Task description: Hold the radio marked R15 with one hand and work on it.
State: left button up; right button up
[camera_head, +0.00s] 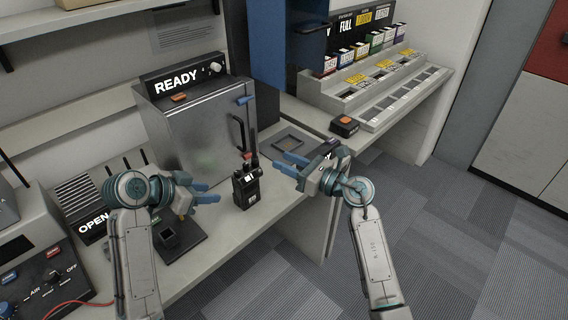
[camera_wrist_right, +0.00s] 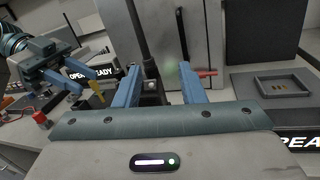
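A black radio (camera_head: 247,188) with an antenna stands upright near the counter's front edge, in front of the metal cabinet. A small white marking shows on it, too small to read. In the right wrist view the radio (camera_wrist_right: 151,88) shows beyond and between my right fingers. My right gripper (camera_head: 284,164) is open, to the right of the radio and apart from it in the head view. My left gripper (camera_head: 211,192) is open, to the radio's left, with its fingers apart. A yellow piece (camera_wrist_right: 97,91) shows by the left gripper; I cannot tell whether they touch.
The metal cabinet (camera_head: 196,125) with a READY sign stands behind. A dark square stand (camera_head: 180,242) is below my left gripper. A shallow tray (camera_head: 289,144) lies right of the cabinet. A control box (camera_head: 45,275) is at left. A tiered rack (camera_head: 380,80) is at back right.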

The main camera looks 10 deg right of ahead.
aim_at(245, 171)
jog(key=w+a, duration=0.1)
jog(key=a, duration=0.2)
jog(key=w+a+n, duration=0.1)
jog(key=w+a, duration=0.1)
jog(key=a, duration=0.1)
jog(key=w+a+r+n, duration=0.1)
jog(key=w+a, duration=0.1)
jog(key=a, duration=0.1)
jog(key=shift+w+a+g, duration=0.25)
jog(key=shift+a+g, duration=0.05)
jog(key=shift+a, duration=0.05)
grip_shut()
pick_arm(q)
jog(key=shift+c, duration=0.5)
dwell(0.4)
grip_shut()
